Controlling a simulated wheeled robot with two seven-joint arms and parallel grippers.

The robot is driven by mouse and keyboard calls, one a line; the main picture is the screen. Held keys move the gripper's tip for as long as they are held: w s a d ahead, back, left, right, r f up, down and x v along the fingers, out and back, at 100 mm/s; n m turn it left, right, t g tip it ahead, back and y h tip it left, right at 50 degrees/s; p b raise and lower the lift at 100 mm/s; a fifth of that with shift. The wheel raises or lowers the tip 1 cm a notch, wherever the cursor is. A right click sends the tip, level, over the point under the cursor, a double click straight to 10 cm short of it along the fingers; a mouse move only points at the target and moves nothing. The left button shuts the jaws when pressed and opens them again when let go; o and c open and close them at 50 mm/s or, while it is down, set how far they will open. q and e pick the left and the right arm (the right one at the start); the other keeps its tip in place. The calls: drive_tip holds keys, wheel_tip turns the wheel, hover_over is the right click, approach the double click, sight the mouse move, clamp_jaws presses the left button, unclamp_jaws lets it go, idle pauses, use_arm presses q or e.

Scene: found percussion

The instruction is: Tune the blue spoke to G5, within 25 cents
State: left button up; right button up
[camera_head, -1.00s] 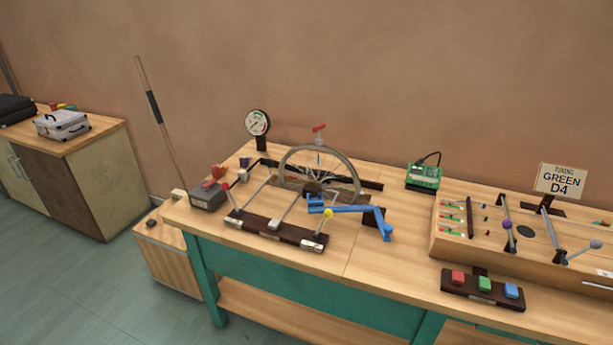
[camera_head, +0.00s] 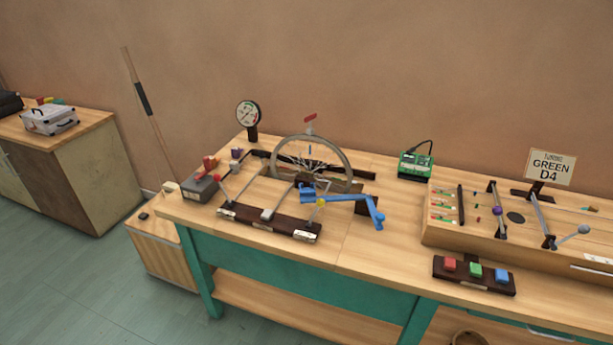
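A wheel half with a grey rim (camera_head: 345,163) stands upright in a dark frame on the workbench. A short blue mark, perhaps the blue spoke (camera_head: 309,150), shows below the rim's top; the other spokes are too small to tell apart. A red-handled key (camera_head: 310,118) stands on top of the rim. A blue crank arm (camera_head: 340,196) lies in front of the wheel. A round dial gauge (camera_head: 248,114) stands behind, to the left; its reading is too small to tell. A sign (camera_head: 551,167) reads "TUNING GREEN D4". Neither of my grippers is in view.
A bar with levers (camera_head: 268,224) lies at the bench front, beside a grey box (camera_head: 201,188). A green device (camera_head: 415,165) stands behind. A stringed wooden box (camera_head: 430,232) and a red, green and blue button panel (camera_head: 474,275) are at the right. Bare bench (camera_head: 385,250) lies between.

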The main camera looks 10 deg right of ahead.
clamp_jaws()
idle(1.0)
